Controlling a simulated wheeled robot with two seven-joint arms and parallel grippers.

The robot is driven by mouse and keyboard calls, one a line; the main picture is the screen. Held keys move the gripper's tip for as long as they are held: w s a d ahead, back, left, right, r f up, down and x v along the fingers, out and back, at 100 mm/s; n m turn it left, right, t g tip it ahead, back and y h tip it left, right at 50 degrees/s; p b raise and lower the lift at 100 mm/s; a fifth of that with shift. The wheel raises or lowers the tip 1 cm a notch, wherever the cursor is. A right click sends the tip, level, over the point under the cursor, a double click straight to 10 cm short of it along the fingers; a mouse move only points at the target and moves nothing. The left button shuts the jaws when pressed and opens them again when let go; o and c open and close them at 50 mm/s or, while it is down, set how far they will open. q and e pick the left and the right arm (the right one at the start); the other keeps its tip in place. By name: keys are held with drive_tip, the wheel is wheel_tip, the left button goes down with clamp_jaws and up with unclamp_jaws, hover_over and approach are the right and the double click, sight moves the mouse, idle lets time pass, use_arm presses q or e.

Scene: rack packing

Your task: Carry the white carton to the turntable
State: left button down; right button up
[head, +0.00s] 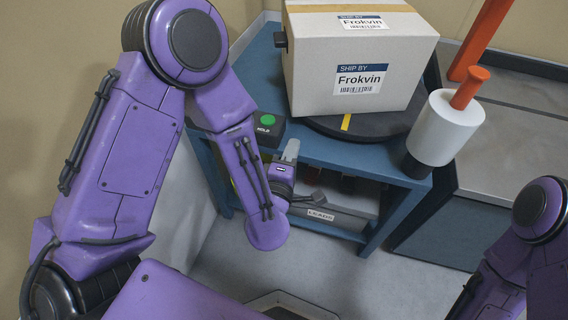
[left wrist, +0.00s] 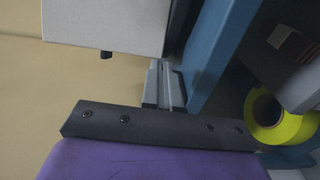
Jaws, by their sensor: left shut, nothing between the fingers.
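The white carton (head: 350,75), with "Frokvin" labels, sits upright on the turntable (head: 416,124), a dark disc with a yellow mark on the blue table. The carton hides most of the disc. My left gripper (head: 291,149) is at the table's front edge, below and left of the carton, apart from it. In the left wrist view its fingers (left wrist: 164,85) are shut and empty, and a pale box face, apparently the carton (left wrist: 103,22), shows at top left. My right gripper is out of view; only part of that arm shows at lower right.
A green button box (head: 268,129) stands on the table's left front. A white cylinder with an orange handle (head: 446,125) stands at the right front corner. A lower shelf holds a "LEADS" bin (head: 321,215). A yellow roll (left wrist: 266,118) shows in the wrist view. A grey counter (head: 515,140) adjoins the right.

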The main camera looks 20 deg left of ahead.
use_arm(q)
drive_tip(key=s+r+p, duration=0.4)
drive_tip(key=s, duration=0.1)
drive_tip(key=w+a+r+t+p, duration=0.1)
drive_tip(key=w+a+r+p, duration=0.2)
drive_tip(key=a+r+p, duration=0.55)
drive_tip(key=w+a+r+t+p, duration=0.1)
drive_tip(key=w+a+r+p, duration=0.2)
drive_tip(key=a+r+p, duration=0.55)
drive_tip(key=m+g+h+b, duration=0.1)
drive_tip(key=m+g+h, duration=0.2)
drive_tip(key=m+h, duration=0.45)
approach(293, 53)
drive_tip(key=w+a+n+h, duration=0.2)
drive_tip(key=w, duration=0.3)
drive_tip(key=d, duration=0.1)
drive_tip(key=w+d, duration=0.1)
drive_tip(key=shift+d+f+m, duration=0.25)
drive_tip(key=shift+d, duration=0.1)
drive_tip(key=shift+w+d, duration=0.1)
drive_tip(key=shift+d, duration=0.2)
